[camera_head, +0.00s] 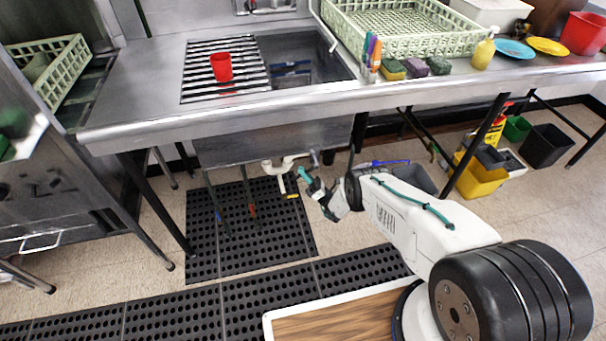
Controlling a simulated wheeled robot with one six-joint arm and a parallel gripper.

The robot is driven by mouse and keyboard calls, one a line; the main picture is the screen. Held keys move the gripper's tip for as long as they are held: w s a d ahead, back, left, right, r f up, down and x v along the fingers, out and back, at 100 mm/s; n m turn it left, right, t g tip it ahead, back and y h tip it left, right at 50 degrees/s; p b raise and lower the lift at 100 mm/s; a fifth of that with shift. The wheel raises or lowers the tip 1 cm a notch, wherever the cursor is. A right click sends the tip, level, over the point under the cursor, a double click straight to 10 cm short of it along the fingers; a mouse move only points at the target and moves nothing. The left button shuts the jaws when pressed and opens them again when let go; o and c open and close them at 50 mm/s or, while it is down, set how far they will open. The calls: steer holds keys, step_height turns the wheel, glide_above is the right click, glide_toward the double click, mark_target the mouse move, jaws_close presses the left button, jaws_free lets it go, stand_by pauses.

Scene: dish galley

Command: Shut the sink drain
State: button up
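The sink basin (300,62) is set in the steel counter, with a striped rack over its left part and a red cup (221,67) on the rack. White drain pipe (283,166) hangs below the counter. A small grey piece (314,158) shows at the pipe's right end; I cannot tell whether it is the drain handle. The drain opening inside the basin is not clearly visible. My gripper (307,181) is under the counter, just right of the pipe and below the grey piece. Its fingers are too small to tell open from shut, or whether they touch anything.
The steel counter's front edge (240,112) runs above my arm. Table legs stand on both sides. Thin rods with a blue tip (218,215) and a red tip (252,210) hang left of the pipe. A yellow bucket (480,177) stands right. Black mats cover the floor.

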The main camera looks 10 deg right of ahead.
steer(key=shift+o, duration=1.2)
steer(key=shift+d, duration=0.1)
steer(key=shift+o, duration=0.3)
steer(key=shift+h, duration=0.3)
steer(key=a+g, duration=0.1)
steer(key=a+f, duration=0.1)
steer(key=a+n+g, duration=0.1)
steer(key=a, duration=0.1)
steer(key=shift+w+f+g, duration=0.15)
steer(key=shift+w+g, duration=0.15)
steer(key=s+d+g+h, duration=0.3)
steer(key=s+d+g, duration=0.25)
steer(key=d, duration=0.35)
steer(key=shift+g, duration=0.25)
steer(key=shift+w+r+x, duration=0.1)
steer(key=shift+r+x, duration=0.05)
steer(key=shift+x, duration=1.9)
steer(key=shift+w+r+x, duration=0.15)
steer(key=shift+x, duration=1.9)
steer(key=shift+d, duration=0.15)
jaws_close()
